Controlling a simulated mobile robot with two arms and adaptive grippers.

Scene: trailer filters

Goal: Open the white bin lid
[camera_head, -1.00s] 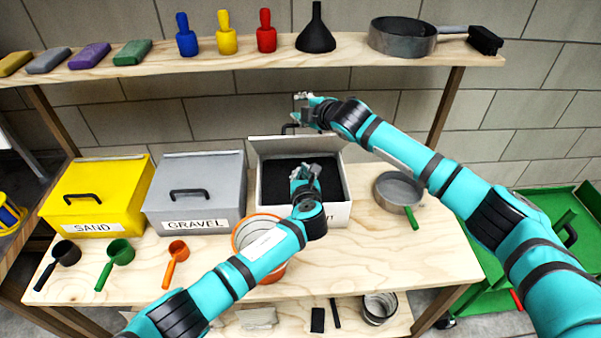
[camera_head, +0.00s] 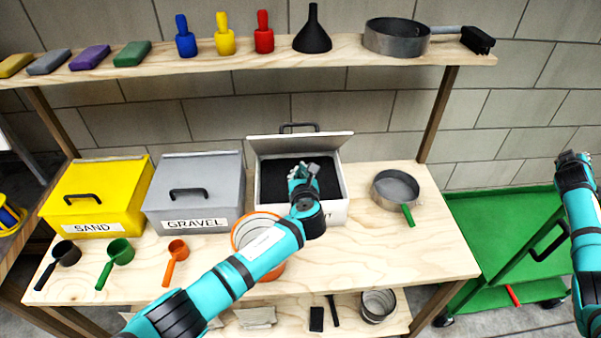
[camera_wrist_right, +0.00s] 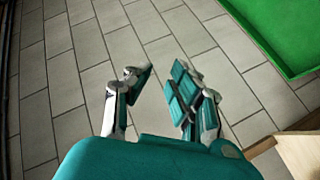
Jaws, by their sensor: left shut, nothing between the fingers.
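The white bin (camera_head: 338,211) stands on the bench, right of the grey bin, with dark material inside. Its lid (camera_head: 333,147) is raised and leans back at the rear, its black handle (camera_head: 299,127) at the top edge. My left gripper (camera_head: 304,172) is in front of and over the bin's opening, shut with nothing in it, and hides part of the bin. My right gripper (camera_head: 572,157) is far right of the bin, away from the bench. In the right wrist view its fingers (camera_wrist_right: 160,88) are apart and empty above the floor tiles.
A yellow sand bin (camera_head: 97,195) and a grey gravel bin (camera_head: 194,190) stand left, lids closed. An orange-rimmed pot (camera_head: 243,236) sits under my left arm. A sieve (camera_head: 396,188) lies right of the bin. A green cart (camera_head: 490,235) stands right of the bench. A shelf (camera_head: 350,48) runs above.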

